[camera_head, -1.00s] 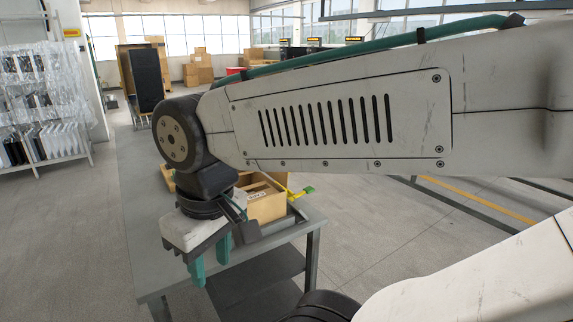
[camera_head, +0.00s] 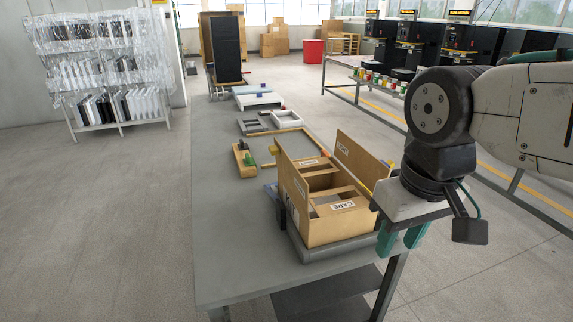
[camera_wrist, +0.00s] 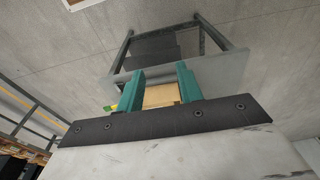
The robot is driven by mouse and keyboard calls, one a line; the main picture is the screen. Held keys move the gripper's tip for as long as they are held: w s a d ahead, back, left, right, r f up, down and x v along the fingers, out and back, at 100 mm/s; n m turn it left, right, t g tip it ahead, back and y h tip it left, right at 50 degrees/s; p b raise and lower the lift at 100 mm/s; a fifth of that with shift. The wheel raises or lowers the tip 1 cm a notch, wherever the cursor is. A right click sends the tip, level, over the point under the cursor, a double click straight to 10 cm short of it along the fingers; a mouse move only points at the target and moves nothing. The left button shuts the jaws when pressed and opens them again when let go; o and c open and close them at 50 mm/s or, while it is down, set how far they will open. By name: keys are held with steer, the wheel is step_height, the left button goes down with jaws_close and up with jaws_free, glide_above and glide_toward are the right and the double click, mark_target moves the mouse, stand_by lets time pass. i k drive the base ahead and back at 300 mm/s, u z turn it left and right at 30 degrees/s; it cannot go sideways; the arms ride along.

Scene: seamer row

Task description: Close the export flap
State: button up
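An open tan cardboard box (camera_head: 325,234) stands near the front end of the long grey table. A tall left flap (camera_head: 292,188) stands up, and a right flap (camera_head: 362,160) stands up at the far right, leaning outward. White labels show on the box; one reads "CARE" and the others are too small to read, so I cannot tell which flap is export. Dividers show inside. My gripper (camera_head: 402,240) is right of the box, teal fingers pointing down, apart and empty. In the wrist view a part of the box (camera_wrist: 160,95) shows beyond the parted fingers (camera_wrist: 159,92).
The grey table (camera_head: 224,250) has bare surface left of the box. A wooden block (camera_head: 243,160), a wooden frame (camera_head: 290,133) and white trays (camera_head: 262,101) lie farther back. A second table (camera_head: 345,66) with coloured items stands back right. A rack (camera_head: 105,75) stands left.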

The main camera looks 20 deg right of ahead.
mark_target(298, 185)
steer(key=i, duration=0.75)
steer(key=z, duration=0.45)
steer(key=k, duration=0.8)
steer(key=u, duration=0.45)
steer(key=i, duration=1)
